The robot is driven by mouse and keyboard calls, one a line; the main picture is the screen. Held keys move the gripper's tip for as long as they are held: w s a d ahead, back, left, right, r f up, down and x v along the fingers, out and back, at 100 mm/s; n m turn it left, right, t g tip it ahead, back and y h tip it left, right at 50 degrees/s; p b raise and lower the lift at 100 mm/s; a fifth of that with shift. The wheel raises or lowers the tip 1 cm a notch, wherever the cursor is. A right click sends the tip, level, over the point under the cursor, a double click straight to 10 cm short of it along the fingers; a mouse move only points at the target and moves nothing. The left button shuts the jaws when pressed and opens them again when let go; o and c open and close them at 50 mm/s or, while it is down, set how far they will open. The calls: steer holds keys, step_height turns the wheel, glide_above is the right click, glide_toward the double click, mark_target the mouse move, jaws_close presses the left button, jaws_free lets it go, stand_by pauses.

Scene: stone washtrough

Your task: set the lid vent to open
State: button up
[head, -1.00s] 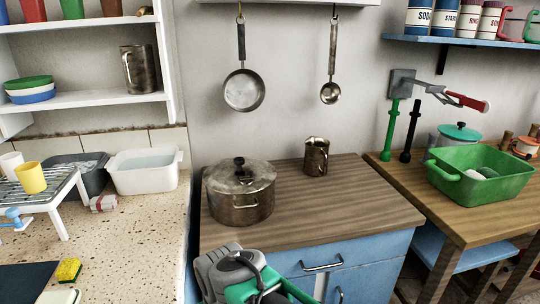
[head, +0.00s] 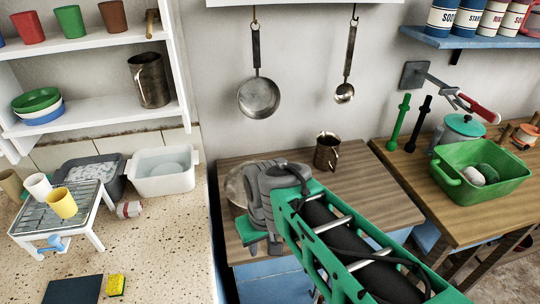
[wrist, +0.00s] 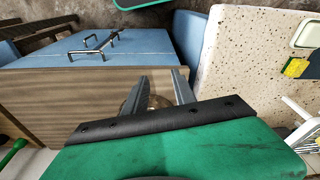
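The metal pot (head: 238,209) stands at the left end of the wooden worktop, mostly hidden behind my arm in the head view. A sliver of its lid (head: 234,184) shows left of my wrist; the knob and vent are hidden. In the wrist view my gripper (wrist: 160,82) has its two fingers apart with a gap between them. Part of a round metallic surface, seemingly the pot or lid (wrist: 157,102), shows low between the fingers. I cannot tell whether they touch it. The fingertips are hidden in the head view.
A metal mug (head: 326,152) stands behind my arm on the wooden worktop (head: 370,185). A pan (head: 258,98) and a ladle (head: 344,93) hang on the wall above. The speckled stone counter (head: 165,245) lies left, the green basin (head: 505,190) right.

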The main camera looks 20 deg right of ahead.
step_height(320, 180, up, 5)
steer(key=w+p, duration=0.2)
steer(key=w+d+r, duration=0.1)
steer(key=w+d, duration=0.2)
steer(key=w, duration=0.2)
steer(key=w+d+r+n+g, duration=0.1)
steer(key=w+d, duration=0.2)
steer(key=w, duration=0.2)
steer(key=w+d+r+n, duration=0.1)
steer(key=w+d, duration=0.3)
steer(key=w, duration=0.1)
steer(key=shift+w+g, duration=0.25)
steer(key=shift+g, duration=0.15)
steer(key=shift+w+d+f, duration=0.1)
steer(key=shift+f, duration=0.05)
step_height(320, 180, down, 7)
steer(key=shift+f+p, duration=0.1)
steer(key=shift+p, duration=0.25)
steer(key=shift+c, duration=0.3)
jaws_close()
